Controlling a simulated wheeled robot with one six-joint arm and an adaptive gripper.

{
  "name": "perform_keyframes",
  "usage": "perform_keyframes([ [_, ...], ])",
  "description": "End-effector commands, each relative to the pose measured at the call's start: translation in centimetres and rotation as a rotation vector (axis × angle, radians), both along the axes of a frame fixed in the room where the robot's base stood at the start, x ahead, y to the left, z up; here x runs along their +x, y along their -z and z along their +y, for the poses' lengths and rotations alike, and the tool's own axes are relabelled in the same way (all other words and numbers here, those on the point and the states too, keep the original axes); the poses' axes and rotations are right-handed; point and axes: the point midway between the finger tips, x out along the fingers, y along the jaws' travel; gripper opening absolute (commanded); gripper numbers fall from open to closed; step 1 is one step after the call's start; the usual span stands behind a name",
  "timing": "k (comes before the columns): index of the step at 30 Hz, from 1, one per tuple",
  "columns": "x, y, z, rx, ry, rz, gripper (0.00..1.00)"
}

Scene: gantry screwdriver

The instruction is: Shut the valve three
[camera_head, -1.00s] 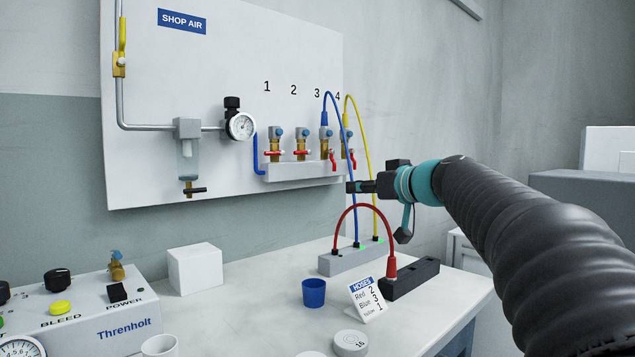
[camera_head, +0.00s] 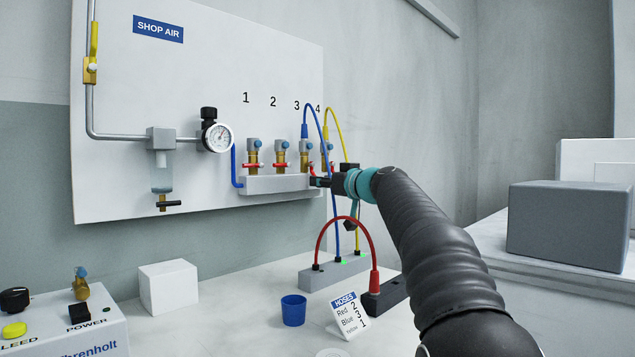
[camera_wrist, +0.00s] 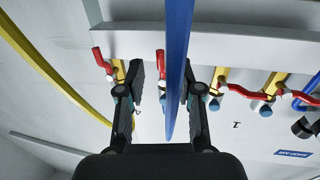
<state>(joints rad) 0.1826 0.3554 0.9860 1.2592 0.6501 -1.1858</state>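Valve three (camera_head: 306,150) is a brass valve under the number 3 on the white wall panel, with a blue hose (camera_head: 321,139) on it. Its red handle (camera_head: 312,169) points downward, like valve four's; the handles of valves one and two lie level. My gripper (camera_head: 318,181) is just below and in front of valve three. In the wrist view my gripper (camera_wrist: 163,80) is open. Valve three's red handle (camera_wrist: 161,63) shows between the fingers, with the blue hose (camera_wrist: 178,60) crossing in front beside it. I cannot tell whether a finger touches the hose.
Valve four's handle (camera_wrist: 101,62) is left of the fingers in the wrist view; valve two's handle (camera_wrist: 240,91) is to the right. A yellow hose (camera_head: 331,125) arches close by. Below are a red hose (camera_head: 345,220), blue cup (camera_head: 293,310) and hose card (camera_head: 348,315).

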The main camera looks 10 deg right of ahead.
Motion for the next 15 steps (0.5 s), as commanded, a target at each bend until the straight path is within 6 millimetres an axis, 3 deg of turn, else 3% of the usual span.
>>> perform_keyframes([
  [6, 2.1, -0.1, 1.0, 0.000, -0.001, 0.001, 0.35],
  [15, 2.6, 0.0, 1.3, 0.000, 0.000, 0.000, 0.35],
])
